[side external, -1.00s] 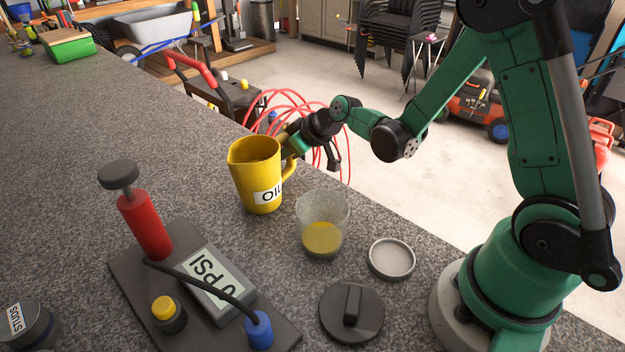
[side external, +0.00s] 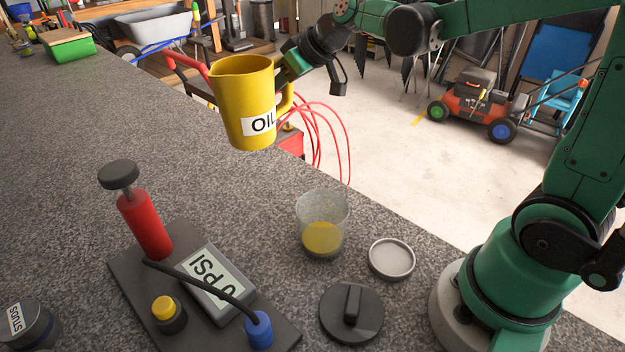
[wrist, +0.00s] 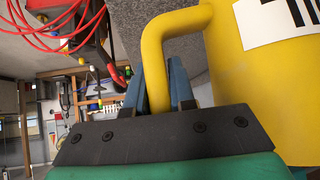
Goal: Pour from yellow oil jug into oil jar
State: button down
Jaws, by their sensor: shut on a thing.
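The yellow oil jug (side external: 238,90) with a white "OIL" label is held up in the air above the bench, nearly upright. My gripper (side external: 285,80) is shut on the jug's handle at its right side; the wrist view shows the fingers (wrist: 168,95) on either side of the yellow handle (wrist: 155,60). The oil jar (side external: 322,225) is a clear open cup on the bench, with yellow liquid in its lower part. The jug is above and to the left of the jar in the side view. The jug's inside is hidden.
A round grey lid (side external: 391,258) and a black knobbed lid (side external: 351,313) lie beside the jar. A red hand pump on a dark base (side external: 190,300) with a PSI gauge stands at front left. A "STUDS" tin (side external: 28,325) is at the corner.

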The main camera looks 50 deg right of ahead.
notch_tip(320, 180, up, 6)
jog(key=s+d+f, duration=1.1)
jog(key=s+f, duration=0.3)
jog(key=f, duration=0.2)
jog(key=shift+d+f, duration=0.25)
jog(key=shift+d, duration=0.05)
jog(key=shift+s, duration=0.1)
jog(key=a+r+n+h, duration=0.3)
jog(key=a+r+h, duration=0.1)
jog(key=r+h, duration=0.3)
jog(key=shift+r+n+t, duration=0.3)
jog(key=shift+r+n, duration=0.1)
jog(key=shift+r, duration=0.5)
